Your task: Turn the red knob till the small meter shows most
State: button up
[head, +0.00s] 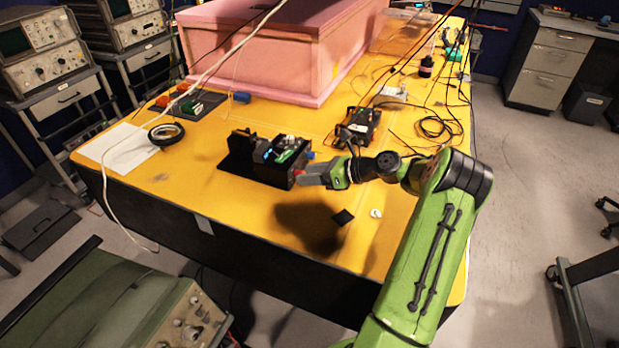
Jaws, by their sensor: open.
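A black device (236,169) with small parts and a green circuit board on top stands on the yellow table. The red knob (299,172) shows as a small patch of red at the device's right end, largely covered by my gripper. My gripper (305,177) reaches in from the right with its tips at the knob. It is open; I cannot tell whether the fingers touch the knob or lie around it. A small bluish-lit part (268,153) on the device may be the small meter, but it is too small to read.
A blue knob-like part (310,154) is just above my gripper. A black box (361,124) with cables stands behind. A black square (343,217) and a white round piece (376,213) lie in front. A pink foam box (270,60) fills the table's back.

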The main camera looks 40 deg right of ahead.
jog(key=shift+w+a+f, duration=0.1)
jog(key=shift+w, duration=0.05)
grip_shut()
